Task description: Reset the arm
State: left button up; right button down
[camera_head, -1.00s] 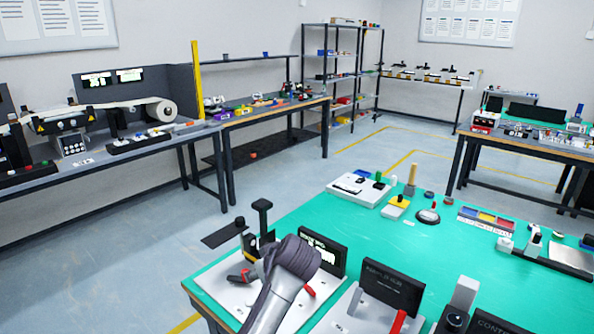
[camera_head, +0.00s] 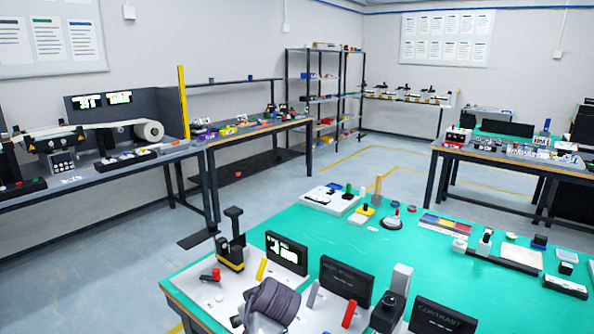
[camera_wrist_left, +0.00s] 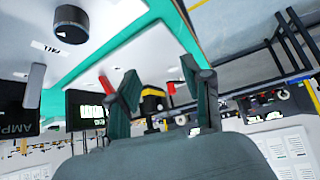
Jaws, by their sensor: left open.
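My left gripper (camera_wrist_left: 159,74) shows in the left wrist view with its two dark fingers spread apart and nothing between them. In the head view only a grey, rounded part of my left arm (camera_head: 270,303) shows at the bottom, over the near left corner of the green table (camera_head: 230,252). My right arm and gripper are in neither view.
Close around the arm stand a black and yellow device (camera_head: 232,245), a dark display (camera_head: 287,252) with lit digits, and another dark box (camera_head: 345,282). A yellow post (camera_head: 261,269) and red handle (camera_head: 349,313) stand near. Open floor (camera_head: 110,270) lies left.

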pick_arm(q)
jog(key=s+a+f+m+g+h, duration=0.1)
jog(key=s+a+f+m+h, duration=0.15)
jog(key=s+f, duration=0.5)
jog(key=s+a+f+m+g+h, duration=0.1)
jog(key=s+a+f, duration=0.3)
jog(key=s, duration=0.6)
jog(key=s+a+r+m+g+h, duration=0.1)
jog(key=s+m, duration=0.2)
jog(key=s, duration=0.7)
jog(key=s+a+m+h, duration=0.1)
jog(key=s+a+m, duration=0.1)
jog(key=s, duration=0.8)
notch_tip(320, 180, down, 28)
jog(key=s+r+g, duration=0.1)
jog(key=s+g, duration=0.1)
jog(key=s+a+f, duration=0.2)
jog(key=s+f, duration=1.3)
jog(key=s, duration=0.1)
jog(key=shift+a+f+g+y, duration=0.2)
jog(key=shift+f+g+y, duration=0.1)
jog(key=shift+g+y, duration=0.1)
